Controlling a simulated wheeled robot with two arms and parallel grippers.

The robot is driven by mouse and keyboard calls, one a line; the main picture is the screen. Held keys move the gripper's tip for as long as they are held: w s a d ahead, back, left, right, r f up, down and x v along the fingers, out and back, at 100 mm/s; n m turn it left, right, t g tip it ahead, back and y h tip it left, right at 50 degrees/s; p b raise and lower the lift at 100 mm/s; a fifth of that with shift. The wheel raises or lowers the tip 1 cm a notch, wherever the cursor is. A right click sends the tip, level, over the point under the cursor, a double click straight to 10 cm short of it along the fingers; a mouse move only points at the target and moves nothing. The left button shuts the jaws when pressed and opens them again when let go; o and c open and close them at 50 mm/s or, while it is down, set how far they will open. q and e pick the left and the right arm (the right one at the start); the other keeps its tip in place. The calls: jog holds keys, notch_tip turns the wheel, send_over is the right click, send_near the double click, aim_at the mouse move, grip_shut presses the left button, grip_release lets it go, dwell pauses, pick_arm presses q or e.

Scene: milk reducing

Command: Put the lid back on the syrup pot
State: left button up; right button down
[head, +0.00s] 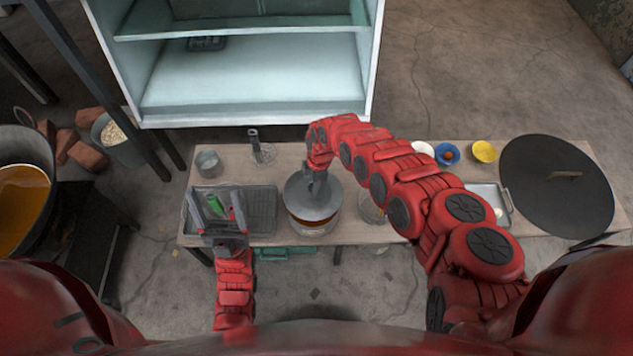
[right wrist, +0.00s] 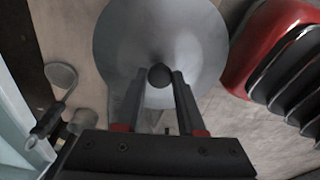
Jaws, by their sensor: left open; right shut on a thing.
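The grey conical lid (head: 298,196) is over the syrup pot (head: 312,231), a clear-sided pot with brown contents. From these views I cannot tell whether the lid touches the rim or hangs just above it. My right gripper (head: 317,177) is shut on the lid's dark knob (right wrist: 160,74) from above. In the right wrist view the lid (right wrist: 205,45) fills the upper middle and hides the pot. My left gripper (head: 216,209) is open over the dark rack (head: 262,207) at the left of the table, apart from the pot.
A metal cup (head: 208,163) and a strainer (head: 262,153) stand behind. Blue (head: 441,156) and yellow (head: 484,151) bowls, a tray (head: 489,191) and a large dark disc (head: 540,200) are at right.

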notch_tip(320, 180, down, 5)
jog(key=b, duration=0.4)
jog(key=shift+w+a, duration=0.1)
jog(key=shift+f+b, duration=0.55)
jog(key=shift+b, duration=0.05)
jog(key=shift+f+b, duration=0.15)
jog(key=shift+b, duration=0.15)
dwell(1.4)
grip_release()
dwell(0.6)
jog(key=shift+r+p, duration=3.05)
jog(key=shift+r, duration=0.5)
jog(key=shift+c, duration=0.3)
